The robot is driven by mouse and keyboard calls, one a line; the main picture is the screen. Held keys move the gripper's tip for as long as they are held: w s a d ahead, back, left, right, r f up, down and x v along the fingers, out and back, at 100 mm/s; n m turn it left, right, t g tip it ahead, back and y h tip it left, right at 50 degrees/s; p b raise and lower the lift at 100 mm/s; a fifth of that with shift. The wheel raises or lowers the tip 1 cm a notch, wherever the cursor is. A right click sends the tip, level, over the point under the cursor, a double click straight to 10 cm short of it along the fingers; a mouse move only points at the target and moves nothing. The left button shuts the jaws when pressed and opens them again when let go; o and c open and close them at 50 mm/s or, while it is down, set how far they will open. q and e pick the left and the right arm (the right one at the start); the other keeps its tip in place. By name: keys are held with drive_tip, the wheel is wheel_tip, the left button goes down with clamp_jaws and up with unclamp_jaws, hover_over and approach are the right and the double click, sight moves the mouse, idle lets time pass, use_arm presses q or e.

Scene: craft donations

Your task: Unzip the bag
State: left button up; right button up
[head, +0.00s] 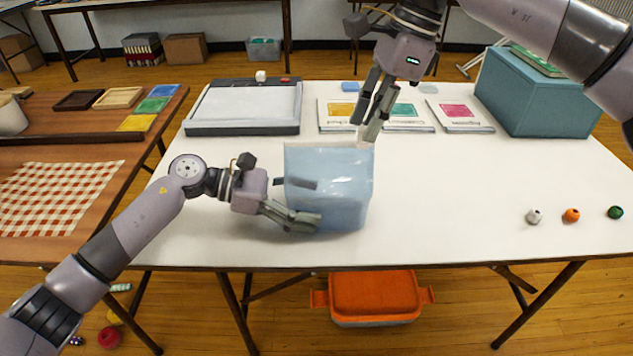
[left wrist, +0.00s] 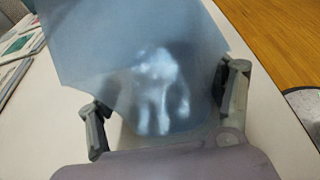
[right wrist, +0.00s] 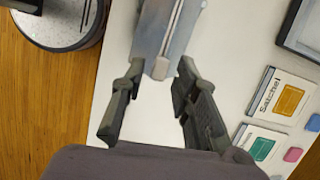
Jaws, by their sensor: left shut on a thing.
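The pale blue, glossy bag (head: 342,185) stands upright on the white table. My left gripper (head: 313,201) is shut on its left side, one finger across the front and one low by the base; the bag fills the space between the fingers in the left wrist view (left wrist: 150,75). My right gripper (head: 365,130) points down just above the bag's back right top corner. In the right wrist view, a whitish zip strip runs along the bag's top (right wrist: 172,30) to a pale end tab (right wrist: 160,68) between the open, separated fingertips. I cannot tell whether they touch it.
A teal box (head: 535,95) stands at the back right. Booklets (head: 460,115) and a white-topped board (head: 245,105) lie along the back. Several small beads, one orange (head: 571,215), sit at the right. An orange-lidded bin (head: 372,297) is underneath.

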drive_tip(key=shift+f, duration=0.2)
drive_tip(key=shift+c, duration=0.3)
clamp_jaws()
idle(0.3)
drive_tip(key=shift+a, duration=0.1)
use_arm(q)
drive_tip(key=shift+a+r, duration=0.1)
use_arm(e)
hover_over(297, 152)
drive_tip(key=d, duration=0.2)
drive_tip(key=shift+s+a+f, duration=0.1)
drive_tip(key=shift+a, duration=0.1)
idle(1.5)
drive_tip(key=shift+o, duration=1.2)
unclamp_jaws()
